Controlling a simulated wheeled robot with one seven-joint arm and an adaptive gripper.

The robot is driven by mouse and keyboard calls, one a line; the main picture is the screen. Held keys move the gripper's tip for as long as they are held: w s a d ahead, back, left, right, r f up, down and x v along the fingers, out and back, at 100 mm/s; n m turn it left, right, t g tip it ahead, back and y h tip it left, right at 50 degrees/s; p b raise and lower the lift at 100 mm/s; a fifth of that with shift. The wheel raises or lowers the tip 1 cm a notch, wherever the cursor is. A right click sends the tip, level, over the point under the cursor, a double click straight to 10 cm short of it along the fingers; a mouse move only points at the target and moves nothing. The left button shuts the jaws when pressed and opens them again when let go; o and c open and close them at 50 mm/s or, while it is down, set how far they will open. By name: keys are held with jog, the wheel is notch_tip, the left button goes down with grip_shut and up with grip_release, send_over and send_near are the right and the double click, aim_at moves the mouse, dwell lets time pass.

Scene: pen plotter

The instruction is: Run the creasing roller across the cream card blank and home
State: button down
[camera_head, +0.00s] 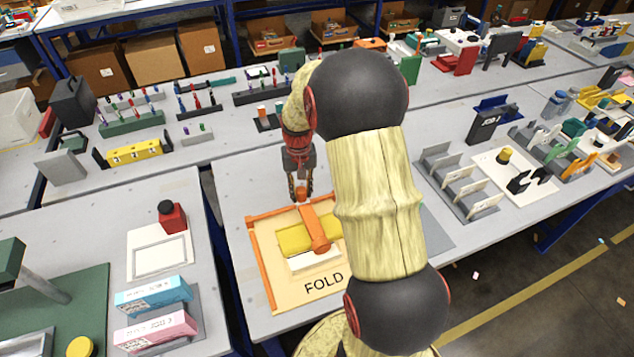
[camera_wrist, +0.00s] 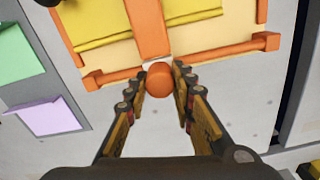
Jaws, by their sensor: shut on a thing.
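The fold board (camera_head: 265,275), marked "FOLD", is pale tan with orange rails along its edges. An orange creasing roller (camera_head: 317,230) lies across a yellow slab (camera_head: 295,240); it also shows in the wrist view (camera_wrist: 148,28). A cream card blank (camera_head: 315,261) shows in part at the slab's near side. My gripper (camera_head: 301,194) is at the roller's far end. In the wrist view my gripper (camera_wrist: 160,82) has its fingers on either side of a round orange knob (camera_wrist: 159,76) and is shut on it. My arm hides the board's right side.
A yellow block rack (camera_head: 134,152) and a green pen rack (camera_head: 132,123) stand on the back bench. Card racks (camera_head: 458,184) are to the right.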

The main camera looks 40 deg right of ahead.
jog(key=w+a+p, duration=0.1)
jog(key=w+a, duration=0.1)
jog(key=a, duration=0.2)
jog(key=w+a+p, duration=0.1)
jog(key=a, duration=0.4)
jog(key=w+a+p, duration=0.1)
jog(key=w+a, duration=0.1)
jog(key=a, duration=0.2)
jog(key=shift+w+a, duration=0.25)
jog(key=shift+w, duration=0.05)
jog(key=c, duration=1.6)
grip_release()
jog(key=shift+a, duration=0.15)
jog(key=shift+c, duration=0.2)
jog(key=shift+o, duration=0.5)
jog(key=shift+o, duration=0.2)
jog(key=shift+r, duration=0.1)
notch_tip(320, 180, up, 12)
